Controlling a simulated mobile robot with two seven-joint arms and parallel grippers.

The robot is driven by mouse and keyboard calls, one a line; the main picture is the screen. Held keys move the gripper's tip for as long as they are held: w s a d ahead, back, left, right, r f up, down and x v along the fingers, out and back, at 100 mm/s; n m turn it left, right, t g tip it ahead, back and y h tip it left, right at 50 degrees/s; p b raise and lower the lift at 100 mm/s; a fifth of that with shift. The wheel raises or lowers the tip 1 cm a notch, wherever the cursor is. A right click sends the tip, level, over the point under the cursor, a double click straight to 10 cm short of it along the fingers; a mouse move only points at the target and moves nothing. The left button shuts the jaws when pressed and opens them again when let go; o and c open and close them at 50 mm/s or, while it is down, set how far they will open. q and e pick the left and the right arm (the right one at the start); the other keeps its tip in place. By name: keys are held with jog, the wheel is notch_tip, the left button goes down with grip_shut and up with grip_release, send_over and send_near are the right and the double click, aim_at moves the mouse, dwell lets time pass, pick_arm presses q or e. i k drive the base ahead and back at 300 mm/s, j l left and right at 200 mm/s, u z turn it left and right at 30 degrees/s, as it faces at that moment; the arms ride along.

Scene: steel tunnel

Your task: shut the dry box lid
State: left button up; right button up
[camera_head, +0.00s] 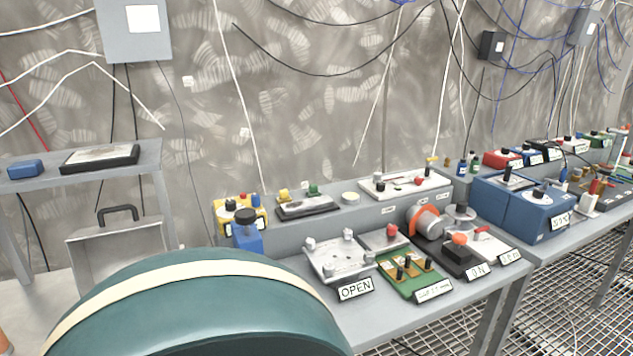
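A grey box-like panel (118,244) with a black handle (118,212) on its top edge stands upright at the left, below the side shelf. It looks like the raised lid of the dry box, but I cannot be sure. Its lower part, and any box body under it, are hidden behind a large rounded teal shape with a cream band in the foreground. Neither of my grippers shows in the head view.
The teal shape (200,310) fills the lower left. A grey bench (375,325) with labelled switches and a blue box (525,213) runs to the right. A shelf (145,158) at left holds a dark tablet-like slab (100,157). Cables hang on the wall.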

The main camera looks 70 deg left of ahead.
aim_at(96, 252)
jog(key=u, duration=0.4)
jog(key=i+u, duration=0.15)
jog(key=u, duration=0.25)
jog(key=l+u, duration=0.1)
jog(key=u, duration=0.25)
jog(key=i+u, duration=0.1)
jog(key=u, duration=2.1)
jog(key=k+j, duration=0.05)
jog(key=k, duration=0.05)
